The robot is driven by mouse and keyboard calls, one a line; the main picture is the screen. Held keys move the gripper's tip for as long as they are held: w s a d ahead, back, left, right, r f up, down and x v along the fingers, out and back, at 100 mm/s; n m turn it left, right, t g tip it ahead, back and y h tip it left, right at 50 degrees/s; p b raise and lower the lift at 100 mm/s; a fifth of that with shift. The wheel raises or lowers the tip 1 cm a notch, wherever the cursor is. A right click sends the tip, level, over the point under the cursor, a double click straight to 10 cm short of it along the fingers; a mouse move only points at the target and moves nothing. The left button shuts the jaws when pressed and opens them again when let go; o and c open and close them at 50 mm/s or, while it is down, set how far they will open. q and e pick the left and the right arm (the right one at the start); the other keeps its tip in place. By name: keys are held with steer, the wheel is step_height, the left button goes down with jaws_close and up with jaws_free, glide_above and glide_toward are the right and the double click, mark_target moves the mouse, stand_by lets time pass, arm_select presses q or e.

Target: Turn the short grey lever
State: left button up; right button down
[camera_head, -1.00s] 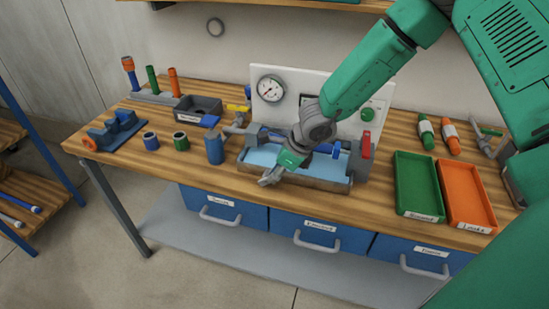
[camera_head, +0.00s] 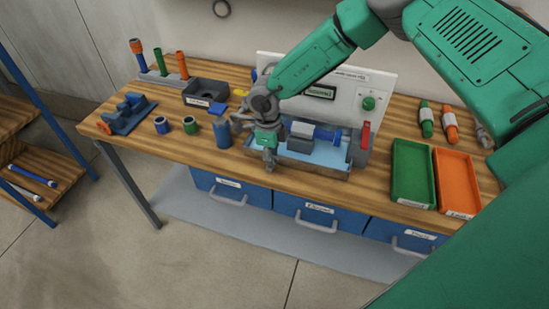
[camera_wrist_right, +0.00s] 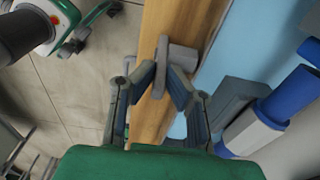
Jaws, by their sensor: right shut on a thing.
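The short grey lever (camera_wrist_right: 162,58) shows in the right wrist view as a narrow upright bar beside a grey block (camera_wrist_right: 184,57), over the wooden bench edge. My right gripper (camera_wrist_right: 167,82) is shut on the lever, its fingertips on either side of the bar's lower part. In the head view my right gripper (camera_head: 268,160) is at the left front corner of the skid's blue-floored tray (camera_head: 322,171); gripper and wrist hide the lever there. My left gripper is in no view.
Behind the tray stands a white panel (camera_head: 384,82) with a green knob; my arm hides its left part. A red-handled part (camera_head: 365,134) is right of the tray. A blue bottle (camera_head: 222,134) stands close left of my gripper. Green (camera_head: 413,172) and orange (camera_head: 456,181) trays lie right.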

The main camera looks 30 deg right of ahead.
steer(key=shift+w+a+f+g+h+b, duration=0.15)
steer(key=shift+w+g+h+b, duration=0.2)
steer(key=shift+g+b, duration=0.2)
steer(key=shift+w+a+r+g+h+b, duration=0.15)
steer(key=shift+w+g+h+b, duration=0.1)
steer(key=shift+g+h+b, duration=0.3)
steer(key=shift+w+a+g+h+b, duration=0.1)
steer(key=shift+g+h+b, duration=0.2)
steer(key=shift+b, duration=0.4)
steer(key=shift+r, duration=0.1)
steer(key=c, duration=1.9)
jaws_free()
